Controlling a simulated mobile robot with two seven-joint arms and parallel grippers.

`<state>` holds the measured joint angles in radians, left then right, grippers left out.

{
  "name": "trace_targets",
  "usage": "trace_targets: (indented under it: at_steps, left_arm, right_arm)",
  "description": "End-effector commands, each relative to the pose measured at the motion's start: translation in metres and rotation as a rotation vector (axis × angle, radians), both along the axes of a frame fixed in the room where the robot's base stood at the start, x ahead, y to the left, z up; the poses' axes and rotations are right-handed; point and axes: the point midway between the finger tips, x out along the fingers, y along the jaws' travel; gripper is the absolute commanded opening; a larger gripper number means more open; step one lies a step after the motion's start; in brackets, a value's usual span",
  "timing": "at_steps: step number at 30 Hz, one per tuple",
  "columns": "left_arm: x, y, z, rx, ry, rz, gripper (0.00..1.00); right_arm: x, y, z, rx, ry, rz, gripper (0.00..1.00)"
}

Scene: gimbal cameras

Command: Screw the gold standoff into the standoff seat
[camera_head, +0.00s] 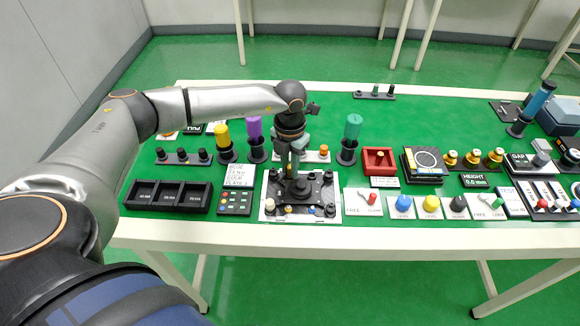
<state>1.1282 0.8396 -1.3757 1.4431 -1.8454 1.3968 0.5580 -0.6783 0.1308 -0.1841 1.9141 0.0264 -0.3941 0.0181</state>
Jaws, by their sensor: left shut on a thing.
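My left gripper (293,172) points straight down over a black fixture (318,188) on a white plate (268,213) near the table's front edge. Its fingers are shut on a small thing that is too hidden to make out. The gold standoff cannot be told for certain, and I cannot tell whether the held thing touches the fixture. The standoff seat is not clearly distinguishable; the gripper covers part of the fixture. Small parts, one of them yellowish (288,209), sit along the plate's front edge. My right gripper is not in view.
Black bins (165,196) and a labelled panel (236,203) stand left of the plate. A green cylinder (352,127) stands behind right, yellow (223,133) and purple (254,130) ones behind left. A red tray (378,160) and several knobs lie right. The green tabletop behind is mostly clear.

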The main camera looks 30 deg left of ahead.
Motion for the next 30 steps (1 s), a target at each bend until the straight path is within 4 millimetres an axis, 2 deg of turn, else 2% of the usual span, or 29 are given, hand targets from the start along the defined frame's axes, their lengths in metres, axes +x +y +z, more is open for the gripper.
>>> trace_targets:
  at_steps: [3,7,27,28,30]
  left_arm:
    - [-0.0010,0.0004,-0.0033,0.001,0.003,-0.137,0.00]
    - [-0.0011,0.0004,-0.0029,0.001,0.003,-0.227,0.00]
    - [-0.0031,0.0006,-0.0044,0.002,0.008,-0.244,0.00]
    - [-0.0032,0.0006,-0.0045,0.002,0.009,-0.244,0.22]
    - [-0.0034,0.0006,-0.0047,0.002,0.009,-0.244,0.30]
  right_arm:
    - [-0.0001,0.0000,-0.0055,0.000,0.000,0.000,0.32]
    - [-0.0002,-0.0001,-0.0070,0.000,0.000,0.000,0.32]
    - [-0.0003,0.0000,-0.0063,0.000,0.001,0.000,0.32]
    - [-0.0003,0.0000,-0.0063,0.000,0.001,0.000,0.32]
    - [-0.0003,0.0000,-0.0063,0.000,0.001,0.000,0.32]
